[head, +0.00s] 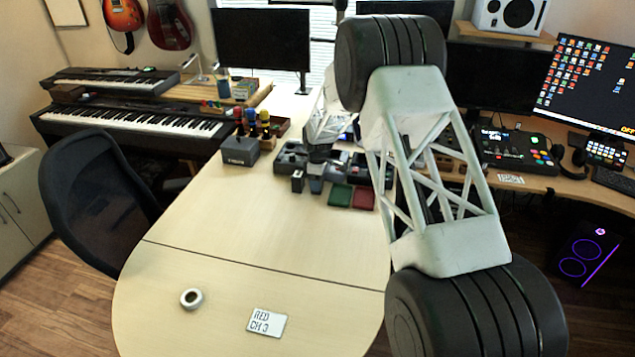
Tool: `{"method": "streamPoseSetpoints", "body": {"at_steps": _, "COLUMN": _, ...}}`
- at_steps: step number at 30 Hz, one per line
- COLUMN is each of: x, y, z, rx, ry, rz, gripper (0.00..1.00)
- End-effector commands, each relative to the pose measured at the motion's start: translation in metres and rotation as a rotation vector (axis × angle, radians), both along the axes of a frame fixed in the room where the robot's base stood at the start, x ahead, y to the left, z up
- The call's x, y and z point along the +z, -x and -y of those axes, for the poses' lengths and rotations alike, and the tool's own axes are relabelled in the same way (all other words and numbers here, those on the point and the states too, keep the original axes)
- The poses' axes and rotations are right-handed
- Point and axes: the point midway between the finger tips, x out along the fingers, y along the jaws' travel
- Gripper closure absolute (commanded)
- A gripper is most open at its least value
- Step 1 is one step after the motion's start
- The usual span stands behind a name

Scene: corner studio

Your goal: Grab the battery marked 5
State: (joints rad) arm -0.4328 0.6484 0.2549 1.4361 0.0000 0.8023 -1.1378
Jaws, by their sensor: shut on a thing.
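My gripper (317,168) is at the far part of the wooden table, below the pale end of my arm. It is shut on a small dark block, which looks like a battery (316,186). Its marking is too small to read, and my gripper hides its upper part. I cannot tell whether it touches the table. Another small dark block (297,182) stands just left of it, also with no readable number. Dark charger-like units (291,156) sit right behind, partly hidden by my gripper.
A green pad (340,196) and a red pad (363,198) lie right of my gripper. A grey box (240,151) and a holder with bottles (264,127) stand to the left. A label card (267,322) and a ring (191,298) lie near the front. The middle table is clear.

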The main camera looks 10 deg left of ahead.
Motion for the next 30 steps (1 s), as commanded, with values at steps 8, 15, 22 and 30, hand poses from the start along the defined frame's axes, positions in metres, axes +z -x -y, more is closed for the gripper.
{"method": "streamPoseSetpoints", "body": {"at_steps": 8, "x": 0.017, "y": -0.001, "z": 0.0, "rx": 0.0, "ry": -0.001, "rz": 0.002, "gripper": 0.69}}
{"method": "streamPoseSetpoints", "body": {"at_steps": 15, "x": 0.036, "y": 0.009, "z": 0.004, "rx": 0.0, "ry": 0.0, "rz": 0.0, "gripper": 0.69}}
{"method": "streamPoseSetpoints", "body": {"at_steps": 22, "x": 0.04, "y": 0.037, "z": 0.016, "rx": 0.0, "ry": -0.001, "rz": 0.001, "gripper": 0.69}}
{"method": "streamPoseSetpoints", "body": {"at_steps": 30, "x": 0.043, "y": 0.074, "z": 0.034, "rx": 0.0, "ry": 0.0, "rz": 0.0, "gripper": 0.69}}
